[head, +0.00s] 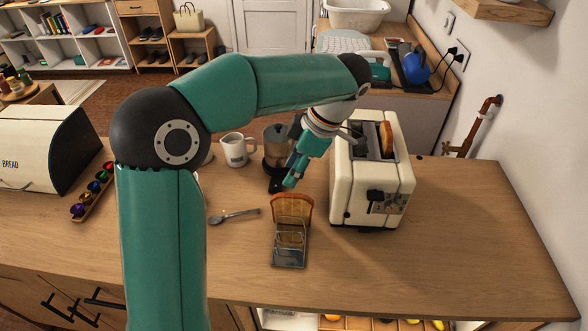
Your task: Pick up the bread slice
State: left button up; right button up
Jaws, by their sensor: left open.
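One bread slice (387,138) stands upright in a slot of the cream toaster (345,190), its top edge showing above the slot. Another browned slice (292,205) stands in a small metal rack (289,262) on the counter, left of the toaster. My left gripper (291,181) is open, its fingers pointing down and to the left. In the picture it is just above the rack's slice and left of the toaster; I cannot tell the exact gap. It holds no slice. My right gripper is not in view.
A glass pot (276,146) is close behind my left gripper, with a white mug (234,150) beside it. A spoon (234,215) lies left of the rack. A bread box (30,150) and a capsule holder (80,209) are further left. The counter's right front is clear.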

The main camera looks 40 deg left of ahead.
aim_at(385, 136)
jog(key=k, duration=1)
